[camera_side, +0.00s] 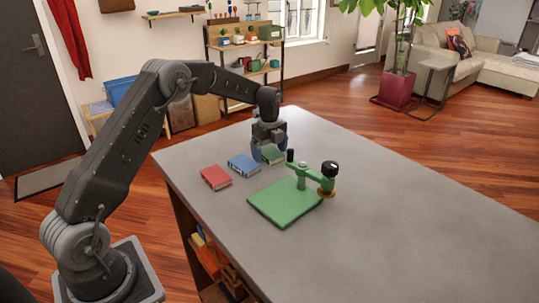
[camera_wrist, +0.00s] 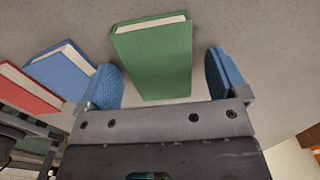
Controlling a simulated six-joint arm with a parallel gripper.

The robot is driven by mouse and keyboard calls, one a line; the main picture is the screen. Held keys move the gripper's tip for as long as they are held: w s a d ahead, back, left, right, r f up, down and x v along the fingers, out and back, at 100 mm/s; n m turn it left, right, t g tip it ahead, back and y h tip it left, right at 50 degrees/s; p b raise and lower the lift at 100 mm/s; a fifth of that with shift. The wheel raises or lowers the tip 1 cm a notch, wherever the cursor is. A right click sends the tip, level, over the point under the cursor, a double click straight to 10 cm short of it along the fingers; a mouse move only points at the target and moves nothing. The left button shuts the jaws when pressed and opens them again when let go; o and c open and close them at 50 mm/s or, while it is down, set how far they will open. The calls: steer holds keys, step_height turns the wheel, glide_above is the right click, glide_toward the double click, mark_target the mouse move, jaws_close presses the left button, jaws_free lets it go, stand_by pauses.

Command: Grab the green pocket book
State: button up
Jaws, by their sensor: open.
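The green pocket book (camera_wrist: 153,60) lies on the grey tabletop. In the wrist view it sits between the two blue fingertips of my gripper (camera_wrist: 163,80), with a gap on each side. In the side view my gripper (camera_side: 269,153) is low over the table, and the green book (camera_side: 273,156) is partly hidden behind it. My gripper is open and holds nothing. Whether the fingertips touch the tabletop is not clear.
A blue book (camera_side: 243,165) and a red book (camera_side: 215,177) lie in a row to the left of the green one. A green stand with a flat base (camera_side: 284,203) and an upright arm stands close in front. The table's right part (camera_side: 420,220) is clear.

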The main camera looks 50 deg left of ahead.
steer(key=c, duration=1)
steer(key=shift+r, duration=0.1)
